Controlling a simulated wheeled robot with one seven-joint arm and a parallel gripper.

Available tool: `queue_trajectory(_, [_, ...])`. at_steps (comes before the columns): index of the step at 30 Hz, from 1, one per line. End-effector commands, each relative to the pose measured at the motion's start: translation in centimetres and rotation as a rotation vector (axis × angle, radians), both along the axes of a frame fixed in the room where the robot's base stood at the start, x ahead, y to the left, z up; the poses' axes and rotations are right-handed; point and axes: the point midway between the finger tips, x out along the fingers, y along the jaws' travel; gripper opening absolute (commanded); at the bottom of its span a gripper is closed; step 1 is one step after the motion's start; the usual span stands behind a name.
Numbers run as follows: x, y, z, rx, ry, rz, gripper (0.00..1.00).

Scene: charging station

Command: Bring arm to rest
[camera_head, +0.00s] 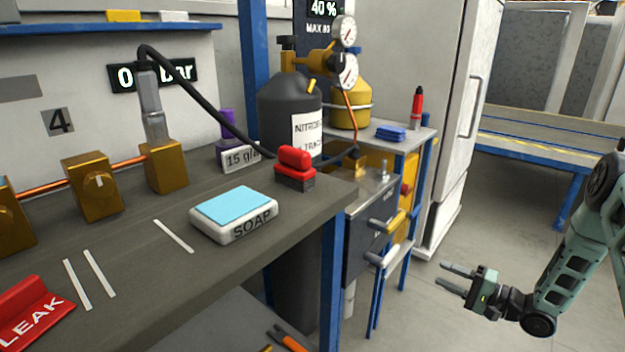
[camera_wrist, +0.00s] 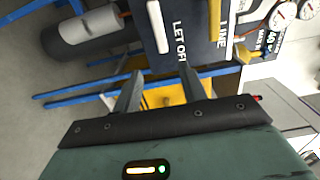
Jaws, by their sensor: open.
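My gripper (camera_head: 458,278) is at the lower right of the head view, at the end of my green arm. Its two fingers are apart, point left and hold nothing. In the wrist view my gripper (camera_wrist: 158,92) shows both fingers spread with empty space between them. It hangs in free air to the right of the workbench (camera_head: 130,290) and touches nothing that I can see. Beyond the fingers in the wrist view is a dark panel (camera_wrist: 188,50) with white lettering.
A dark cabinet (camera_head: 366,235) with protruding handles stands left of my gripper, beside a blue-legged side table (camera_head: 420,133). The bench carries a soap box (camera_head: 240,229), a red-topped block (camera_head: 295,178) and a red LEAK sign (camera_head: 35,312).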

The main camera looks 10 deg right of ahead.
Motion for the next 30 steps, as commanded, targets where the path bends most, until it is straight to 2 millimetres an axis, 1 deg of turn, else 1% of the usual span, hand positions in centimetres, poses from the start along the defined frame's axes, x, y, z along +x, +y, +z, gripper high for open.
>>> queue_trajectory(2, [0.7, 0.1, 0.4, -0.045, 0.002, -0.005, 0.42])
queue_trajectory(5, [2.4, 0.4, 1.3, -0.187, 0.013, -0.023, 0.42])
queue_trajectory(8, [4.6, 0.8, 2.7, -0.414, 0.038, -0.047, 0.42])
queue_trajectory(10, [5.9, 1.1, 4.0, -0.59, 0.06, -0.06, 0.42])
queue_trajectory(13, [6.8, 1.7, 6.1, -0.821, 0.103, -0.064, 0.42])
queue_trajectory(16, [6.5, 2.4, 8.5, -1.026, 0.157, -0.052, 0.42])
queue_trajectory(20, [4.6, 3.9, 11.7, -1.246, 0.243, -0.004, 0.42])
queue_trajectory(23, [1.9, 5.5, 14.1, -1.376, 0.313, 0.061, 0.42])
queue_trajectory(26, [-1.7, 7.5, 16.2, -1.466, 0.383, 0.15, 0.42])
queue_trajectory(27, [-3.2, 8.3, 16.9, -1.488, 0.408, 0.189, 0.42])
queue_trajectory(29, [-5.6, 9.6, 17.8, -1.514, 0.44, 0.253, 0.42])
queue_trajectory(30, [-7.1, 10.4, 18.3, -1.524, 0.458, 0.296, 0.42])
